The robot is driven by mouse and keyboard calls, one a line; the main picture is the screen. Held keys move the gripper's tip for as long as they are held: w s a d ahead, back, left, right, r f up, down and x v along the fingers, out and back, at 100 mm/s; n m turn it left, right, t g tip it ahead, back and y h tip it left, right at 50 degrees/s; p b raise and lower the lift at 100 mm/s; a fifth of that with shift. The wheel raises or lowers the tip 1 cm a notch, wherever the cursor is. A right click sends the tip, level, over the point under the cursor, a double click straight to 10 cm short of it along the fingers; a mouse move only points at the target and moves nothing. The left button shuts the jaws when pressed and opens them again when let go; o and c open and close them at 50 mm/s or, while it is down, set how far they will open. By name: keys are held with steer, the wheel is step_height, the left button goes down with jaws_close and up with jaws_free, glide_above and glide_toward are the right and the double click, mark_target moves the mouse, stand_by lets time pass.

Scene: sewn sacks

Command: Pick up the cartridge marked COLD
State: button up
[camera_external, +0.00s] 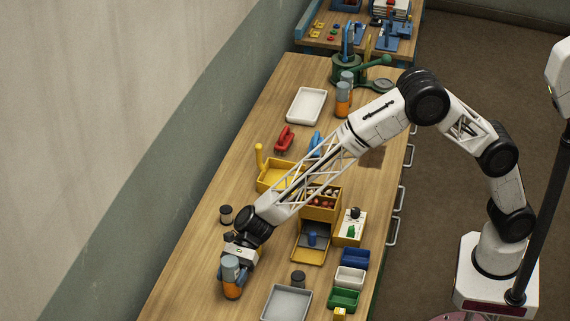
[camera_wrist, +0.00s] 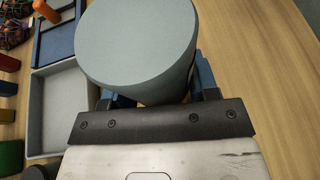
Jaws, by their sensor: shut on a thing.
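My gripper (camera_external: 233,269) is at the near end of the bench. It is shut on a cartridge (camera_external: 232,291) with an orange lower body and a grey-blue upper part. The cartridge looks about upright; I cannot tell whether its base touches the bench. In the wrist view the cartridge's round grey top (camera_wrist: 135,42) fills the upper middle, between the blue fingers of my gripper (camera_wrist: 155,92). No marking is readable on it. Another orange and grey cartridge (camera_external: 343,102) stands at the far end, with a similar grey top (camera_external: 347,77) just behind it.
A grey tray (camera_external: 266,302) lies right of my gripper, near blue, white and green bins (camera_external: 344,299). Dark spools (camera_external: 226,214) stand nearby. A yellow tray (camera_external: 268,186) and a white tray (camera_external: 291,105) lie farther back. Bare wood lies left of my gripper.

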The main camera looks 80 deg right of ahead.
mark_target(230, 260)
steer(key=shift+r, duration=0.15)
steer(key=shift+c, duration=0.2)
steer(key=shift+r, duration=4.9)
